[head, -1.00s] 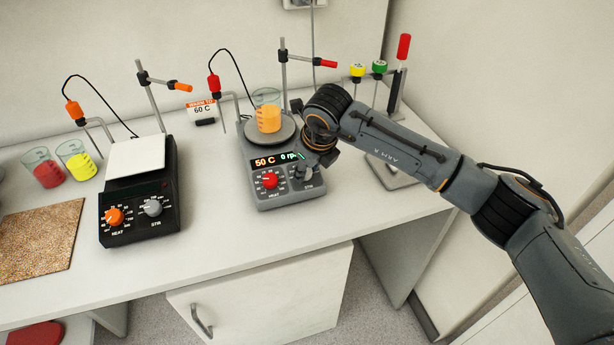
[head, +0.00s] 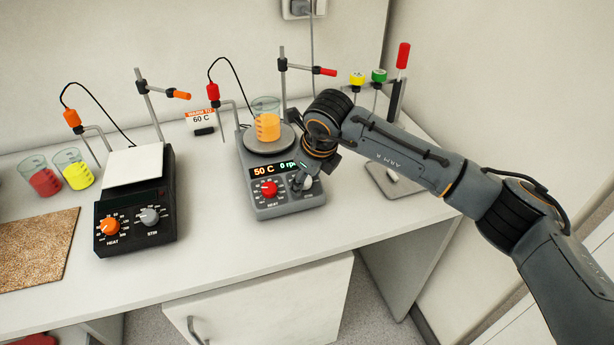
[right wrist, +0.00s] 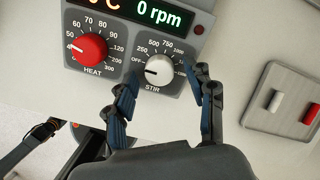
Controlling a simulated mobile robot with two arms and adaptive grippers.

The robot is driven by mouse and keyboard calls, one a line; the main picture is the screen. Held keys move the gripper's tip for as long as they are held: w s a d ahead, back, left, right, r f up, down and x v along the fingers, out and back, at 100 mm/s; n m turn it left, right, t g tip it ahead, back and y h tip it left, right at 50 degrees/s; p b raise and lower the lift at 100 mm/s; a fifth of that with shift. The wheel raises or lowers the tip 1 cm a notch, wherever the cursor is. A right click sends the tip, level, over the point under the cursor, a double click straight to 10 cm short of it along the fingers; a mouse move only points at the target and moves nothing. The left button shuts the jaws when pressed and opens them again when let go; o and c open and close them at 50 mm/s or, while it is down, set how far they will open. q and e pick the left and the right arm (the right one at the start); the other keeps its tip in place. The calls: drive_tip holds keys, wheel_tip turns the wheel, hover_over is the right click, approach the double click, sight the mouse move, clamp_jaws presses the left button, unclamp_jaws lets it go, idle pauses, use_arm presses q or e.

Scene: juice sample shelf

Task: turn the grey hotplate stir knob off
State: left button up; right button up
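The grey hotplate (head: 262,208) stands on the bench, a beaker of orange liquid (head: 267,127) on its plate. Its display shows 50 C and 0 rpm. In the head view the gripper (head: 303,180) partly hides that knob. My left gripper is out of view.
A black hotplate (head: 135,238) with orange and grey knobs stands to the left. A stand (head: 385,183) with yellow- and green-topped items is right of my wrist.

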drive_tip(key=shift+r, duration=0.3)
drive_tip(key=v, duration=1.1)
drive_tip(key=shift+s+r, duration=0.2)
